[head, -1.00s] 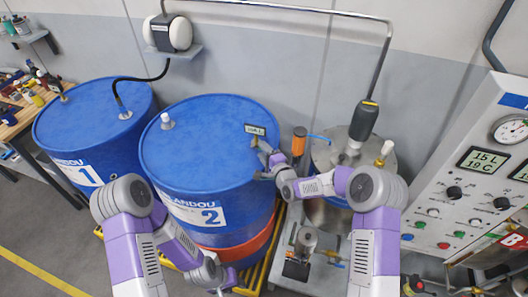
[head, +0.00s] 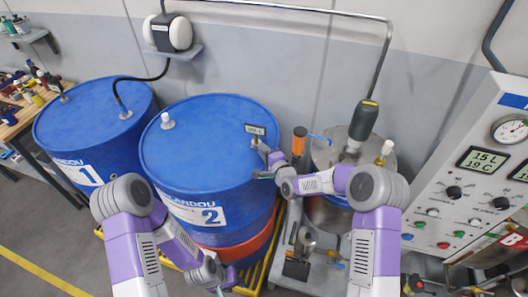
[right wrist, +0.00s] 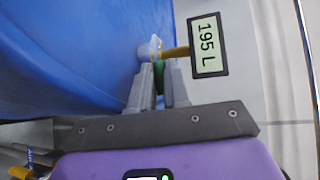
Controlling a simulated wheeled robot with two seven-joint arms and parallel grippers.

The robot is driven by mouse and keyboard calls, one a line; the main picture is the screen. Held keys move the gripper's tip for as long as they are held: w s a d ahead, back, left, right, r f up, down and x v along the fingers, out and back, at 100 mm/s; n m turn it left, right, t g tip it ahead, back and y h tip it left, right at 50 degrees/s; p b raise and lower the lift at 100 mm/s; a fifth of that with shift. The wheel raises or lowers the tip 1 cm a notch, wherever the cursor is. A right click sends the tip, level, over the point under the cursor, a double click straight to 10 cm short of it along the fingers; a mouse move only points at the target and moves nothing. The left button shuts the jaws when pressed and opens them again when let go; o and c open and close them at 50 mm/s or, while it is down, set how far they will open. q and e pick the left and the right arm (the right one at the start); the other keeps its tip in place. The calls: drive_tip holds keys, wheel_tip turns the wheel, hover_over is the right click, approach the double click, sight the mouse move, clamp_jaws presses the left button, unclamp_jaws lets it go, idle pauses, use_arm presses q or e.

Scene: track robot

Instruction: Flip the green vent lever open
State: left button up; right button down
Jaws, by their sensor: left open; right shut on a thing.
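The green vent lever (right wrist: 159,76) shows in the right wrist view between my right gripper's fingers (right wrist: 166,82), which are shut on it. It sits by a brass stem and a clear-white fitting at the rim of blue drum 2 (head: 200,145). A small display reading 195 L (right wrist: 208,45) stands beside it, and also shows in the head view (head: 255,129). In the head view my right gripper (head: 263,161) is at the drum's right rim, and the lever is too small to make out. My left gripper (head: 218,287) is open, low in front of drum 2, partly cut off.
Blue drum 1 (head: 90,112) stands left of drum 2. A control panel (head: 455,195) fills the far right.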

drive_tip(key=shift+a+r+n+g+h+p, duration=0.3)
drive_tip(key=shift+r+n+g+h+p, duration=0.45)
drive_tip(key=shift+r+n+h, duration=0.1)
drive_tip(key=h+p, duration=0.1)
drive_tip(key=p, duration=0.1)
drive_tip(key=a+r+n+g+h+p, duration=0.1)
drive_tip(key=p, duration=0.1)
drive_tip(key=r+n+g+h+p, duration=0.1)
drive_tip(key=p, duration=0.2)
drive_tip(key=shift+w+a, duration=0.15)
drive_tip(key=shift+w, duration=0.1)
drive_tip(key=shift+w+a+r+n+g+h+p, duration=0.15)
drive_tip(key=shift+a+n+g+h+p, duration=0.15)
drive_tip(key=shift+n+h+p, duration=0.6)
drive_tip(key=shift+a+g+h+p, duration=0.25)
drive_tip(key=shift+a+p, duration=0.05)
drive_tip(key=shift+p, duration=0.1)
drive_tip(key=shift+w+a+n+h, duration=0.1)
drive_tip(key=shift+a+n+h, duration=0.15)
drive_tip(key=shift+h, duration=0.15)
drive_tip(key=shift+w+a+g+h+b, duration=0.15)
drive_tip(key=shift+g+h+b, duration=0.15)
drive_tip(key=shift+h+b, duration=0.2)
drive_tip(key=shift+w+a+n+g+h+b, duration=0.1)
drive_tip(key=shift+a+n+g+h+b, duration=0.25)
drive_tip(key=shift+n+h+b, duration=0.6)
drive_tip(key=shift+a+r+h+b, duration=0.1)
drive_tip(key=shift+a+h+b, duration=0.25)
drive_tip(key=shift+b, duration=0.75)
drive_tip(key=shift+d, duration=0.1)
